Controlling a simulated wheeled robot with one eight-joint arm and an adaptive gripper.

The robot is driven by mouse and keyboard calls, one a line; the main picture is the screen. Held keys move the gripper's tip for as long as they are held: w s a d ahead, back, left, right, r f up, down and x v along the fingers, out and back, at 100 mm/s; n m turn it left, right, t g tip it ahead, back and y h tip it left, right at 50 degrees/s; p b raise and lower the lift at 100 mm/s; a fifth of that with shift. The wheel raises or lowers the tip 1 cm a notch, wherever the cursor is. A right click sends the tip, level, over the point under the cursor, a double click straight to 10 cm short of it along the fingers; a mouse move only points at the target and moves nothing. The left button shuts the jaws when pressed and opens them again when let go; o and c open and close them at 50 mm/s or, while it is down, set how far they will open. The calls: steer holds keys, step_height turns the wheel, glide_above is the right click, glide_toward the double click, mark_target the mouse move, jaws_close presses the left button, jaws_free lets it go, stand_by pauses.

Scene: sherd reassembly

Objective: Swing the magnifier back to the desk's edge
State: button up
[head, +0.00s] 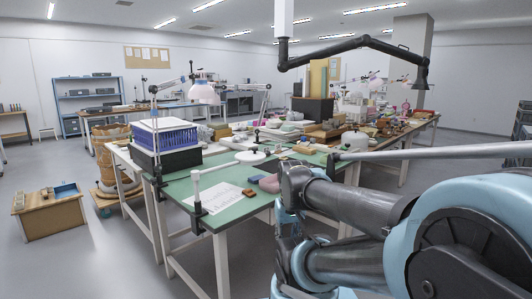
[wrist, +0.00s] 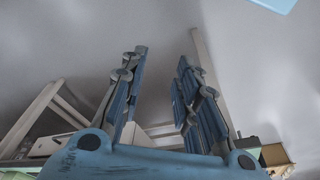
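A magnifier with a round white head (head: 250,157) hangs low over the green desk (head: 222,183). Its thin white arm runs to an upright post (head: 196,190) clamped at the desk's front edge. The head lies inward from that edge, over the desktop. My gripper (wrist: 162,72) is open in the wrist view, with clear space between its fingers and nothing held. Grey floor and pale frame legs show behind the fingers. The magnifier is not recognisable in the wrist view. In the head view my arm reaches the desk's right end and hides the gripper's fingers.
A white sheet (head: 218,197) and small brown blocks (head: 249,192) lie on the desk. A black overhead arm (head: 355,43) spans above. A wooden box (head: 49,213) stands on the floor.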

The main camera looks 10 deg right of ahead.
steer(key=w+r+m, duration=0.5)
steer(key=w+r, duration=1.3)
steer(key=r, duration=0.4)
steer(key=w+d+r+m, duration=0.1)
steer(key=w+r+m, duration=0.1)
steer(key=w+r, duration=0.35)
steer(key=w+r+m+y, duration=0.1)
steer(key=w+r+m, duration=0.15)
steer(key=w, duration=0.65)
steer(key=w+d+r+m, duration=0.1)
steer(key=w+r+m, duration=0.1)
steer(key=w+r, duration=0.35)
steer(key=x, duration=1.8)
steer(key=shift+w+a, duration=0.3)
steer(key=shift+a, duration=0.05)
